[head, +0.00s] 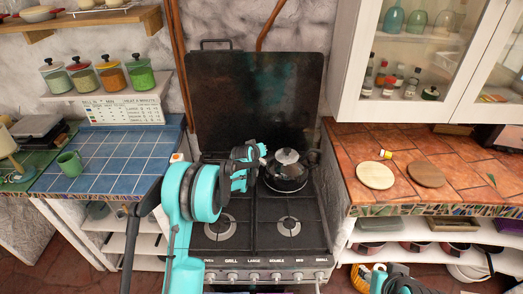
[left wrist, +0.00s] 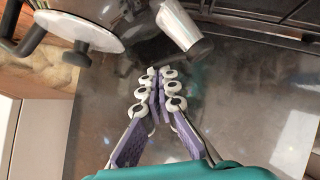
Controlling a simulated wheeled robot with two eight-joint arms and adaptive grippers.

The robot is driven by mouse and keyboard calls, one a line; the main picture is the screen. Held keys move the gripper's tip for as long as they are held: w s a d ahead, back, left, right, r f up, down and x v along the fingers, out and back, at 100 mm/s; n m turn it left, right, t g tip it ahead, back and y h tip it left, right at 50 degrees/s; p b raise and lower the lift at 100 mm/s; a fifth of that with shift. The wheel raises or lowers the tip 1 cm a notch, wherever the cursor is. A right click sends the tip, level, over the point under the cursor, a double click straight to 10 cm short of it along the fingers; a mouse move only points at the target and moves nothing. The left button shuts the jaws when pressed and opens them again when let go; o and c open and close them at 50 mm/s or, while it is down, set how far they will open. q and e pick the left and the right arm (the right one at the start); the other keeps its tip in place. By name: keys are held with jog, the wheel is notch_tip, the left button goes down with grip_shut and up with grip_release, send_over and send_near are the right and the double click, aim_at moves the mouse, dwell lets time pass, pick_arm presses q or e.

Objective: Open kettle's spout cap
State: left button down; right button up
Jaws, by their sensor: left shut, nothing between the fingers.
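The kettle (head: 287,183) stands on the right rear part of the stove top; it is dark with a silver lid and a knob on top. In the left wrist view the kettle's pale lid with a black knob (left wrist: 77,55) is at the upper left, and its silver spout end (left wrist: 184,27) is at the top, just beyond my fingertips. Whether the spout cap is open cannot be told. My left gripper (head: 262,154) is beside the kettle's spout side; its fingertips (left wrist: 158,75) are together and empty, close to the spout. My right gripper is not clearly seen.
The stove (head: 250,222) has a raised dark back lid (head: 255,100). A red tiled counter (head: 455,165) with two round boards (head: 376,175) is at right, under a glass-fronted cabinet.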

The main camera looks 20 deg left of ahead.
aim_at(266, 161)
pick_arm(q)
jog(key=shift+w+d+f+m+g+y+b, duration=0.15)
jog(key=shift+d+f+m+y+b, duration=0.15)
jog(key=shift+y, duration=0.2)
jog(key=shift+s+d+f+m+g+y+b, duration=0.15)
jog(key=shift+d+m+y+b, duration=0.1)
jog(key=shift+m+y, duration=0.2)
jog(key=shift+w+d+f+m+g+y+b, duration=0.2)
jog(key=shift+d+f+m+g+y+b, duration=0.15)
jog(key=shift+m+y+b, duration=0.4)
jog(key=m+y, duration=0.1)
jog(key=f+y+b, duration=0.1)
jog(key=shift+d+m+g+y, duration=0.15)
jog(key=shift+m+g+y, duration=0.1)
jog(key=shift+m+y, duration=0.15)
jog(key=shift+s+a+r, duration=0.15)
jog(key=shift+a+r, duration=0.1)
jog(key=shift+a, duration=0.5)
